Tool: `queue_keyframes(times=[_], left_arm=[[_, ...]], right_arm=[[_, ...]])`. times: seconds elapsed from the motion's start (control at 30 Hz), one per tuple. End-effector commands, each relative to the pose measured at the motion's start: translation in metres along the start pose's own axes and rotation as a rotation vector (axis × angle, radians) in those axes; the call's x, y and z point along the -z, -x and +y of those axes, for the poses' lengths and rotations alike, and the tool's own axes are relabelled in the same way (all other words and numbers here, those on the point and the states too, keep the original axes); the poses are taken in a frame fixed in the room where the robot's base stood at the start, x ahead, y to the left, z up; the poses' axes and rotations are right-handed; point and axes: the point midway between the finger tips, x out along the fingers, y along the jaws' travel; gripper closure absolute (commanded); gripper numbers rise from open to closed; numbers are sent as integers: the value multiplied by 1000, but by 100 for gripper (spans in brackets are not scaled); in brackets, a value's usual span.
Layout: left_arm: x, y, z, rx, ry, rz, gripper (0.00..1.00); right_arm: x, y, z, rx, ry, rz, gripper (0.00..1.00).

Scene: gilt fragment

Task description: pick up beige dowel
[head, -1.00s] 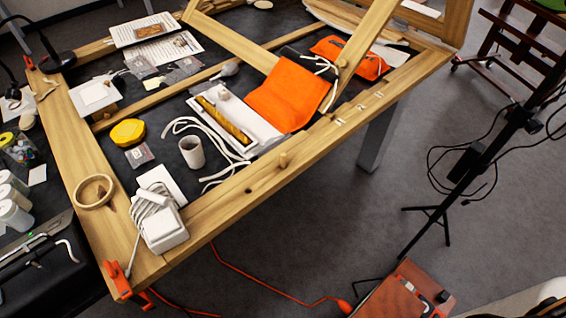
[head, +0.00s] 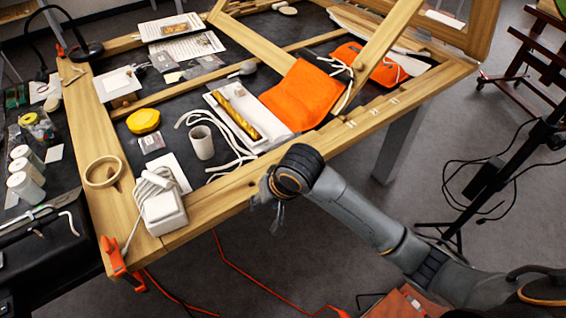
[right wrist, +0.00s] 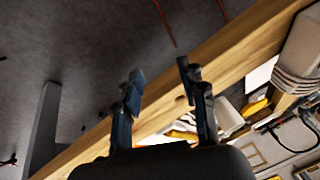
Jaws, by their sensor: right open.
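My right gripper (head: 274,205) is at the front edge of the wooden frame (head: 222,205), its fingers pointing down and left. In the right wrist view my right gripper (right wrist: 162,80) shows two dark fingers spread apart with nothing between them. The short beige dowel that stood on the front beam a second ago does not show now. My right wrist covers that part of the beam in the head view. I cannot make the dowel out in the right wrist view. My left gripper is not in view.
A white cup (head: 202,143), an orange pouch (head: 300,95), a white tray (head: 222,112) and white cords lie behind the front beam. A white charger block (head: 164,212) and a wooden ring (head: 103,172) are at the left corner. A dark tripod stands at right.

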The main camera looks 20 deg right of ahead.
Motion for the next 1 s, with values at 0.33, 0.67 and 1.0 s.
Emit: queue_keyframes(times=[0.33, 0.67, 1.0], left_arm=[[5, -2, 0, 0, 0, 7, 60], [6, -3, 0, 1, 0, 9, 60], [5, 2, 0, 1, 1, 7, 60]], right_arm=[[65, 58, 6, -158, -117, 20, 59], [113, 132, 38, -372, -336, 91, 59], [118, 106, 58, -401, -371, 98, 59]])
